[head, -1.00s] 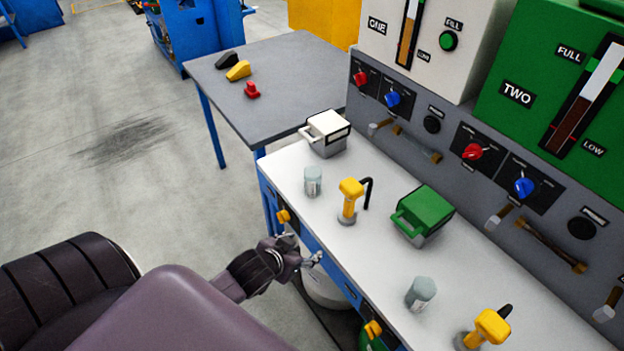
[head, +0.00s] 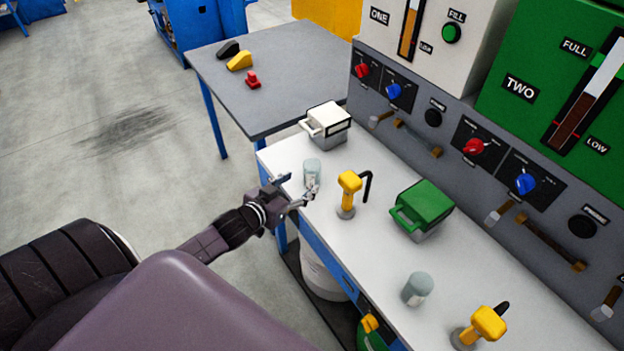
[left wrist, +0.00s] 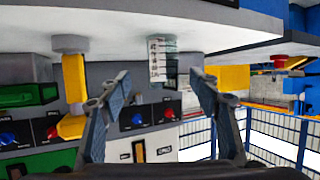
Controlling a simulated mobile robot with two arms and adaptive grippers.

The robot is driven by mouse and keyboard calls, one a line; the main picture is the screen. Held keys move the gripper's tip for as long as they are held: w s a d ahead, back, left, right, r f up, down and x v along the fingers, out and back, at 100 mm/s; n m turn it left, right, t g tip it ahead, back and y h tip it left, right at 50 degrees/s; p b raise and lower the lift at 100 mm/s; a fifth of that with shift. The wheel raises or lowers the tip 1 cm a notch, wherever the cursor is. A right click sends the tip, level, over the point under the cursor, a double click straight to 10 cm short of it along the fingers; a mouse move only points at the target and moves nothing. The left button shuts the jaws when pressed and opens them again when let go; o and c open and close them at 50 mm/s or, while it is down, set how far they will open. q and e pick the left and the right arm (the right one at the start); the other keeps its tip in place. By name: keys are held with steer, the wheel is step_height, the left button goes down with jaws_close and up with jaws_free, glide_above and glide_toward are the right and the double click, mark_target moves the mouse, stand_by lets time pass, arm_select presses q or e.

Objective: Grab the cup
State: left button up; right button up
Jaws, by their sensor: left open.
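A clear cup (head: 312,171) stands upright near the left end of the white counter. It also shows in the left wrist view (left wrist: 162,62), beyond and between my fingers. My left gripper (head: 298,187) is open and empty at the counter's left edge, just in front of the cup in the head view, partly overlapping its lower side. I cannot tell whether a finger touches it. A second clear cup (head: 417,289) stands farther right on the counter. My right gripper is not in view.
A yellow dispenser (head: 348,190) stands close to the right of the first cup. A white-lidded box (head: 327,124) is behind it, and a green-lidded box (head: 422,208) is farther right. A grey table (head: 290,65) stands beyond. A second yellow dispenser (head: 485,325) is at the lower right.

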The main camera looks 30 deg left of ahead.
mark_target(307, 176)
arm_select(q)
steer(key=shift+w+a+r, duration=0.2)
steer(key=shift+w+a, duration=0.1)
steer(key=shift+w, duration=0.2)
steer(key=shift+p+x, duration=0.35)
steer(key=shift+x, duration=3.35)
steer(key=shift+s+d, duration=0.1)
steer(key=shift+c, duration=0.3)
steer(key=c, duration=1.2)
